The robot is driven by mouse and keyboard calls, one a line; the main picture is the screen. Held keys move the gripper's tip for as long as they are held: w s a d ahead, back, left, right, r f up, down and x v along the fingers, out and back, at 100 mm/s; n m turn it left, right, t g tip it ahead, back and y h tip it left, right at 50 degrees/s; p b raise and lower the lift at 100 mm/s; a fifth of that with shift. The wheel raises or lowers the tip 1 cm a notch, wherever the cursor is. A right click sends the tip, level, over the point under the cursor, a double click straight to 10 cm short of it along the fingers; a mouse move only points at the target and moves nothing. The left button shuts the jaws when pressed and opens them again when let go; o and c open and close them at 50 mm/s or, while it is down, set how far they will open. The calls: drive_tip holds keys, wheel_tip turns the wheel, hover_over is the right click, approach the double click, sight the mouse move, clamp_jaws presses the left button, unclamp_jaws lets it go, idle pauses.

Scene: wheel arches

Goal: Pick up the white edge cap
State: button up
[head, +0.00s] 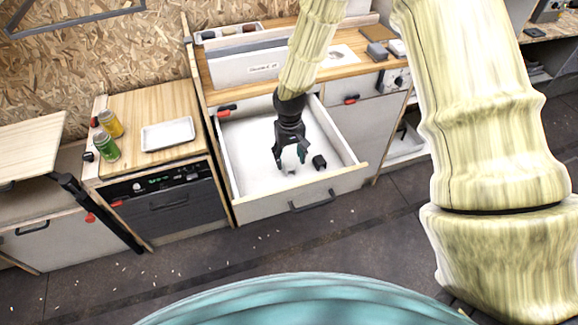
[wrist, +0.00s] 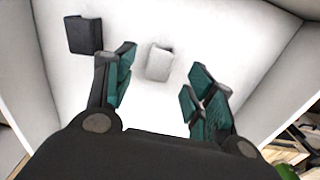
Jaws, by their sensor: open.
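The white edge cap (wrist: 160,63) is a small pale block on the floor of the open drawer (head: 245,160). In the wrist view it lies just beyond the fingertips, roughly in line with the gap between them. In the head view a small light piece (head: 291,171) shows right under the fingers, partly hidden by them. My gripper (head: 291,160) points down into the drawer, and its fingers are apart and empty. The gripper also shows in the wrist view (wrist: 160,85), with teal pads on both sides of the gap.
A small black block (head: 319,162) lies in the drawer to the right of my gripper; it also shows in the wrist view (wrist: 83,35). The drawer walls surround the gripper. A white tray (head: 168,134) and several jars stand on the left counter.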

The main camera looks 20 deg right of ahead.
sight(290, 166)
drive_tip(key=shift+s+f+p, duration=0.1)
drive_tip(key=shift+f+p, duration=0.6)
drive_tip(key=shift+f, duration=1.65)
drive_tip(key=c, duration=0.8)
